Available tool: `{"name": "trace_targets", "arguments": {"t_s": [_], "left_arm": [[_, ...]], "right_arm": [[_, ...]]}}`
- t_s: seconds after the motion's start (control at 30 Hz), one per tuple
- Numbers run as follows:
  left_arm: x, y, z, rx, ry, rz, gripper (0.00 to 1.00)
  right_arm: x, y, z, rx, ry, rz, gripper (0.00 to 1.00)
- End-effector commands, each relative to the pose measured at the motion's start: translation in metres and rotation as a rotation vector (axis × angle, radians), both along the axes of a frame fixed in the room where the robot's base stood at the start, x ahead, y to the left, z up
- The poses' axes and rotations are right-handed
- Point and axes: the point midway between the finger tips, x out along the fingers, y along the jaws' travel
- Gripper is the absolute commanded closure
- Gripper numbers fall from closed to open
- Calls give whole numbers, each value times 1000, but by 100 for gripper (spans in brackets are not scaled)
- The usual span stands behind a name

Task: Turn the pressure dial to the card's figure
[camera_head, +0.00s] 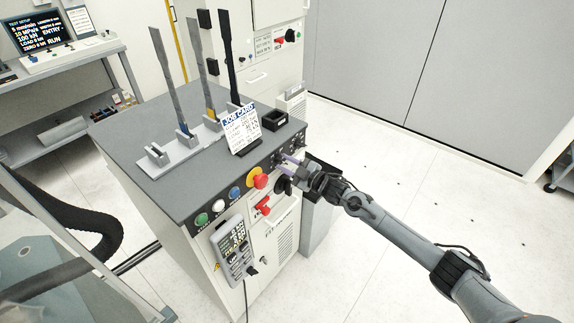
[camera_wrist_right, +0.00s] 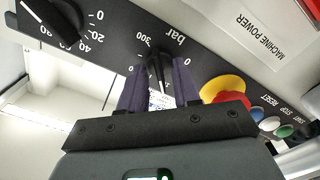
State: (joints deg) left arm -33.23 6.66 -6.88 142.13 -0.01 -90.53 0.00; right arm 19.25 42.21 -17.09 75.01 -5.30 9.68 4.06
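The pressure dial (camera_wrist_right: 156,66) is a dark knob on the black panel, marked "bar" with 0 and 300 visible in the right wrist view. My right gripper (camera_wrist_right: 160,72) has its two fingers on either side of the knob, with a gap between them; I cannot tell whether either finger touches it. In the head view the right gripper (camera_head: 296,163) is at the console's front panel and hides the dial. The job card (camera_head: 240,129) stands on the console top; its figures are too small to read. My left gripper is not in view.
Another knob (camera_wrist_right: 55,18) with a numbered scale sits beside the dial. A yellow-and-red emergency button (camera_head: 257,178), coloured buttons, a red switch (camera_head: 263,206) and a hanging pendant (camera_head: 233,250) share the console front. Tall specimens (camera_head: 170,82) stand in a rack on top.

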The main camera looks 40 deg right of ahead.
Motion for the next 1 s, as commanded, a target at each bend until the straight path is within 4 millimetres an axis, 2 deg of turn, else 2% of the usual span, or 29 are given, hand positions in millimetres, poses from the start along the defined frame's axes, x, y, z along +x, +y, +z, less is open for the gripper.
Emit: {"name": "trace_targets", "arguments": {"t_s": [0.27, 0.5, 1.0], "left_arm": [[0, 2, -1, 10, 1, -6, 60], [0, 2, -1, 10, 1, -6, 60], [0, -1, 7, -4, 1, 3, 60]], "right_arm": [[1, 0, 0, 0, 0, 0, 68], [1, 0, 0, -1, -1, -1, 100], [1, -1, 2, 58, 13, -3, 100]]}}
